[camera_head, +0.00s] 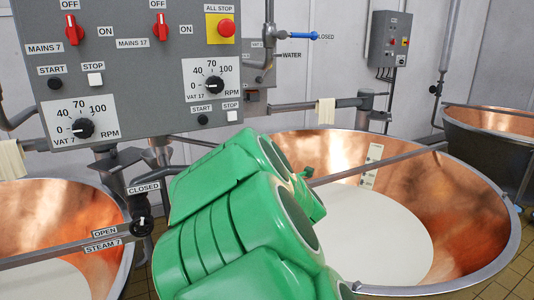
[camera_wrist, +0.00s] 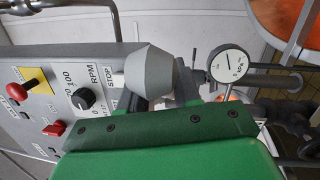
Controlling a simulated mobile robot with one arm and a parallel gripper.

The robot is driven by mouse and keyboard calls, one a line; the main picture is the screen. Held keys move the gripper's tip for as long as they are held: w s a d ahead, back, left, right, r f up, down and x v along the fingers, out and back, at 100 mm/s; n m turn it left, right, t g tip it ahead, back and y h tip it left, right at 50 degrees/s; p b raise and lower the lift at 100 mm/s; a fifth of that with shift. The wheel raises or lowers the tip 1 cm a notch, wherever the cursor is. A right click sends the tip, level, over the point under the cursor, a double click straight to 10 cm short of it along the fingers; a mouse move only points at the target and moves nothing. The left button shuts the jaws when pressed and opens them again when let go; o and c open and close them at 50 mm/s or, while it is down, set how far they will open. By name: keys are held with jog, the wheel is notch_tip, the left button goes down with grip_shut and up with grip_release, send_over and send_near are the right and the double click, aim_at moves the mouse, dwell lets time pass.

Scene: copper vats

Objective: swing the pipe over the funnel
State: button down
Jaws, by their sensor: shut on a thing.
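A grey pipe (camera_head: 345,103) with a pale cloth hanging on it runs level from a pivot on the right toward the control panel, at the far side of the right-hand vat. My gripper (camera_wrist: 160,125) shows in the wrist view as a dark green bolted edge. A grey cone-shaped piece (camera_wrist: 150,70) lies just beyond the gripper edge. I cannot tell whether it is the funnel.
The control panel (camera_head: 125,45) with switches and dials stands close behind my arm. A copper vat of white liquid (camera_head: 470,205) fills the right, with a bar across it. Another copper vat (camera_head: 95,215) is at left. A round gauge (camera_wrist: 230,66) is near the gripper.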

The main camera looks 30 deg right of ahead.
jog(key=shift+s+a+r, duration=0.2)
jog(key=shift+a, duration=0.2)
jog(key=shift+s+a+r, duration=0.15)
jog(key=shift+a+r, duration=0.05)
jog(key=shift+a, duration=0.2)
jog(key=c, duration=1.1)
grip_release()
jog(key=shift+a+f, duration=0.1)
jog(key=shift+c, duration=0.2)
jog(key=shift+o, duration=1)
jog(key=shift+f, duration=0.2)
jog(key=shift+f, duration=0.1)
jog(key=shift+d, duration=0.25)
